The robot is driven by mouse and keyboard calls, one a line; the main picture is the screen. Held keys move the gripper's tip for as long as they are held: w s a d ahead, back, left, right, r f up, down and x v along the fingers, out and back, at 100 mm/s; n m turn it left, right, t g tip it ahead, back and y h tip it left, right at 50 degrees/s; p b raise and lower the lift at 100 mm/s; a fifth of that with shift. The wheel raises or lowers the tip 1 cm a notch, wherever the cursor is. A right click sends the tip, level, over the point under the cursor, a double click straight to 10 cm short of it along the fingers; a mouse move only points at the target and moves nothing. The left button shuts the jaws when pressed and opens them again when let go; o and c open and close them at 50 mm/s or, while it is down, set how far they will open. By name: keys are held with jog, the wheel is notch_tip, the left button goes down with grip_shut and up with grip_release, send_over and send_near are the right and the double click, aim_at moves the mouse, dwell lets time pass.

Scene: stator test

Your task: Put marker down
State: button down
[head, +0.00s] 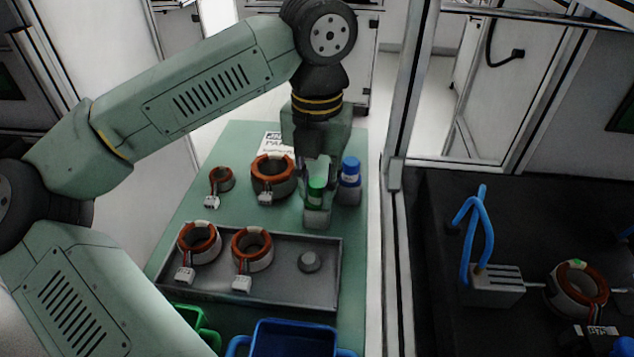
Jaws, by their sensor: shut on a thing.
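My gripper (318,170) points down over the block and is shut on the green marker. Whether the marker's lower end touches the block cannot be told from this view. A blue-capped marker (350,172) stands upright in a second holder block (348,192) just to the right and slightly behind.
Two stators stand on the table behind, a small one (221,180) and a larger one (272,177). A grey tray (290,291) in front holds two stators and a round knob. A blue bin (292,340) and a green bin (199,325) are at the front. A metal post (396,230) rises at right.

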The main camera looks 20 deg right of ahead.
jog(key=shift+f, duration=0.2)
jog(key=c, duration=1.4)
grip_release()
jog(key=shift+o, duration=0.2)
jog(key=shift+r, duration=0.1)
jog(key=shift+r+p, duration=0.5)
jog(key=shift+p, duration=0.05)
notch_tip(320, 180, up, 12)
jog(key=b, duration=0.1)
